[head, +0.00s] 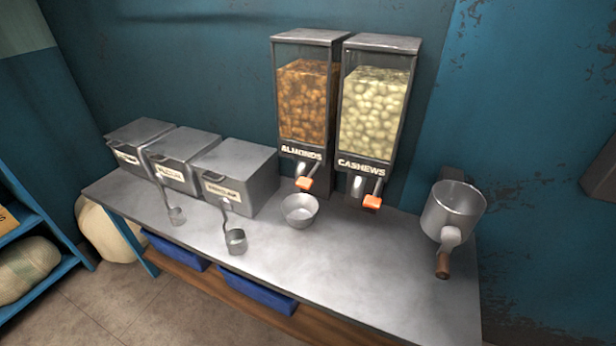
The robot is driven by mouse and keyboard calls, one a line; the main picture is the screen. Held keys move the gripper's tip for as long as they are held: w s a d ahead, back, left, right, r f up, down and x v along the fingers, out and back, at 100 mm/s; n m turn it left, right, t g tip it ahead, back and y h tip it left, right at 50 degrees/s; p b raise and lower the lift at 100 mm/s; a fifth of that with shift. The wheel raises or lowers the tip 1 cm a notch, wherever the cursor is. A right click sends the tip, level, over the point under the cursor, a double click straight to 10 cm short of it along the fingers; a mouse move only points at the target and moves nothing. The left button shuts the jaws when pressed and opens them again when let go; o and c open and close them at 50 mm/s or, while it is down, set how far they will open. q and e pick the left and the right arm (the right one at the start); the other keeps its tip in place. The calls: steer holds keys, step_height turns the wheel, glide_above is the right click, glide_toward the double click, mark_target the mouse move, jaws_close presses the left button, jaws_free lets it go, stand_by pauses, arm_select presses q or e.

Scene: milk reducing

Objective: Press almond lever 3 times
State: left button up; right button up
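The almond dispenser (306,100) stands at the back of the metal table, filled with brown almonds and labelled ALMONDS. Its lever has an orange tip (305,184) that sticks out at the front, below the label. A small metal bowl (299,211) sits on the table just below and in front of this lever. I cannot see clearly whether anything is inside it. Neither of my grippers shows in the head view.
A cashew dispenser (374,115) with its own orange lever tip (372,202) stands directly right of the almond one. Metal bins (236,175) and scoops (236,240) are on the left. A pot (453,212) is at the right. The table's front middle (330,270) is clear.

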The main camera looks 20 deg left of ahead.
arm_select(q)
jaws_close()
